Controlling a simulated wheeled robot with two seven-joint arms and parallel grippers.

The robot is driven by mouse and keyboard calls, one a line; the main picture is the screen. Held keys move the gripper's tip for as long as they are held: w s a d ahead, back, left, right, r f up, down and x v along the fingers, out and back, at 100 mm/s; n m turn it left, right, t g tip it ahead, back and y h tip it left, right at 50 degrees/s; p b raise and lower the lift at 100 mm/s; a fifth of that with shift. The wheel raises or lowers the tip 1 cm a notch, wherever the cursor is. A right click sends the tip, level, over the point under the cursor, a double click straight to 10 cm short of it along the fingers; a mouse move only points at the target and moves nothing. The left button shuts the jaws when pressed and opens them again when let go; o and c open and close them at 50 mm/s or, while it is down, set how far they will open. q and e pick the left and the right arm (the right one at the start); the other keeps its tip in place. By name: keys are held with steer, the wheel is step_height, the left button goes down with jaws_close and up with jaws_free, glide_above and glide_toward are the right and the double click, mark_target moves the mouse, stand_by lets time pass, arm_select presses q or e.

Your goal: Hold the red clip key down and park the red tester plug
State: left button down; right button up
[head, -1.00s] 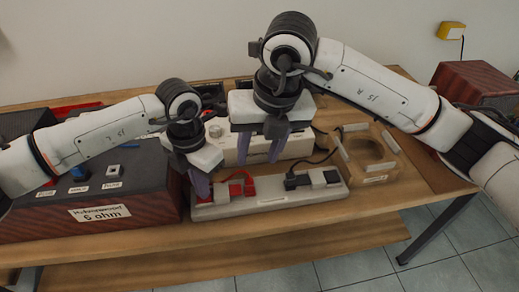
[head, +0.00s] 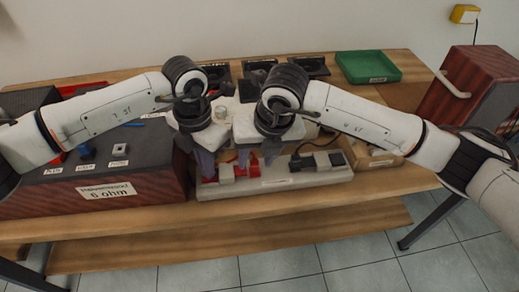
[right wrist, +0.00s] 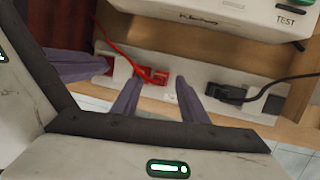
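The pale clip block (head: 312,178) lies near the table's front edge. Its red clip key (right wrist: 106,66) is at the left end in the right wrist view, partly covered by my left gripper (head: 207,172), whose fingers look closed together at the key; contact or pressing is unclear. The red tester plug (right wrist: 155,76), with a red cable, sits at the block beside the key. My right gripper (right wrist: 160,95) is open and empty, its fingers apart, with the plug beyond them. It hangs over the block in the head view (head: 257,157). The white tester (right wrist: 230,20) stands behind.
A black plug (right wrist: 228,93) and black key (right wrist: 273,104) are at the block's right half, with a black cable. A green tray (head: 368,67) and several black trays lie at the back.

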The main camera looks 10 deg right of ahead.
arm_select(q)
steer(key=shift+f, duration=0.1)
arm_select(e)
steer(key=shift+f, duration=0.2)
steer(key=shift+c, duration=0.4)
arm_select(q)
steer(key=shift+s, duration=0.1)
arm_select(e)
jaws_close()
steer(key=c, duration=0.8)
jaws_free()
steer(key=shift+a, duration=0.1)
jaws_close()
steer(key=shift+a+r, duration=0.1)
steer(key=shift+s+a+r, duration=0.1)
steer(key=shift+r, duration=0.35)
steer(key=shift+r, duration=0.1)
